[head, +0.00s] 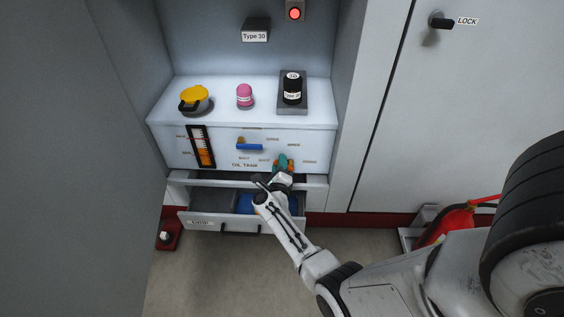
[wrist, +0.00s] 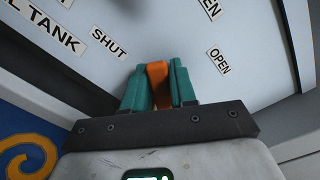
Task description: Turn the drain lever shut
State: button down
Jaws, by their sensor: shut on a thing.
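The tank (head: 228,155) is a white box labelled "OIL TANK" inside the cabinet bay. The drain lever (wrist: 157,82) is orange and sits low on its front, between the teal fingers of my gripper (wrist: 154,87). In the wrist view a "SHUT" label (wrist: 109,43) is left of the lever and an "OPEN" label (wrist: 219,61) is right of it. In the head view my gripper (head: 283,164) is at the lower right of the tank front, shut on the lever. The fingers hide much of the lever.
A blue handle (head: 249,147) and a level gauge (head: 201,146) are on the tank front. Below, an open drawer (head: 205,219) holds something blue. A yellow-lidded item (head: 195,97), a pink bottle (head: 244,93) and a black bottle (head: 292,88) stand on top.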

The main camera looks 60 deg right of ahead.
jog(key=n, duration=0.1)
jog(key=f+n, duration=0.1)
jog(key=shift+w+a+n, duration=0.15)
jog(key=shift+w+n, duration=0.1)
jog(key=shift+n, duration=0.15)
jog(key=shift+w+f+n, duration=0.1)
jog(key=shift+f+n, duration=0.25)
jog(key=shift+n, duration=0.55)
jog(key=shift+f+n, duration=0.35)
jog(key=shift+n, duration=0.55)
jog(key=c, duration=1)
grip_release()
jog(key=p+v, duration=0.4)
jog(key=v, duration=0.6)
jog(key=shift+s+a+p, duration=0.2)
jog(key=shift+a+p, duration=0.15)
jog(key=shift+f, duration=0.1)
